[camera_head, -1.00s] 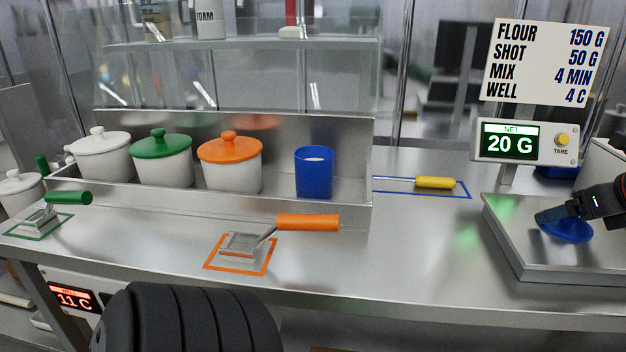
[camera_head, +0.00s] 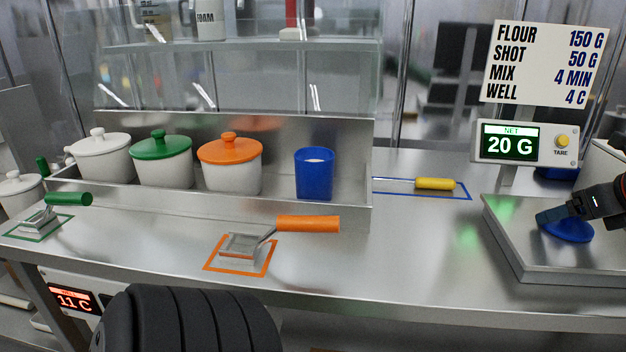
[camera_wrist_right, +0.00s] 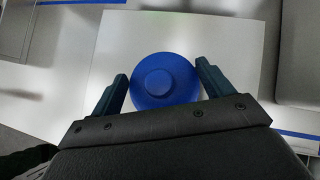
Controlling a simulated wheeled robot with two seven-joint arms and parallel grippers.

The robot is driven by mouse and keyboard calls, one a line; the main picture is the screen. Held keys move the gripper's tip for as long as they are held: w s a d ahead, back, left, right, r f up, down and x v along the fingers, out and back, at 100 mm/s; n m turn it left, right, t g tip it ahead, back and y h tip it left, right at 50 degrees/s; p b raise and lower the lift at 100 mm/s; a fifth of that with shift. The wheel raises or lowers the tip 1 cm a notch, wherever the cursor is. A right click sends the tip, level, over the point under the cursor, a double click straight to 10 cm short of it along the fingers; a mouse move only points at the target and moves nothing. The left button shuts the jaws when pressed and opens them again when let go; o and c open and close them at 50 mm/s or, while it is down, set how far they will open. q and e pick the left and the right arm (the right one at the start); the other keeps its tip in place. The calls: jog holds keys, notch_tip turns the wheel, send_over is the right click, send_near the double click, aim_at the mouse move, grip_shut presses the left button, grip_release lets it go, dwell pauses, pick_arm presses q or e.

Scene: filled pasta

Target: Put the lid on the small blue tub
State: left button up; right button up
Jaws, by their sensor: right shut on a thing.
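The small blue tub (camera_head: 314,180) stands upright and uncovered in the metal tray at the back, with something white inside near its rim. A round blue lid (camera_head: 571,231) with a knob is at the metal scale plate on the right. It also shows in the right wrist view (camera_wrist_right: 165,100), knob facing the camera, between the two fingers. My right gripper (camera_head: 552,216) reaches in from the right and is shut on the lid. I cannot tell whether the lid touches the plate. My left gripper is not in view.
White pots with white, green (camera_head: 160,160) and orange (camera_head: 230,162) lids stand left of the tub. An orange-handled tool (camera_head: 300,224) lies in front of the tray and a yellow-handled one (camera_head: 435,184) to its right. The scale display (camera_head: 509,141) reads 20 G.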

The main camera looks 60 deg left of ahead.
jog(key=shift+r+p, duration=0.5)
jog(key=shift+r, duration=1.9)
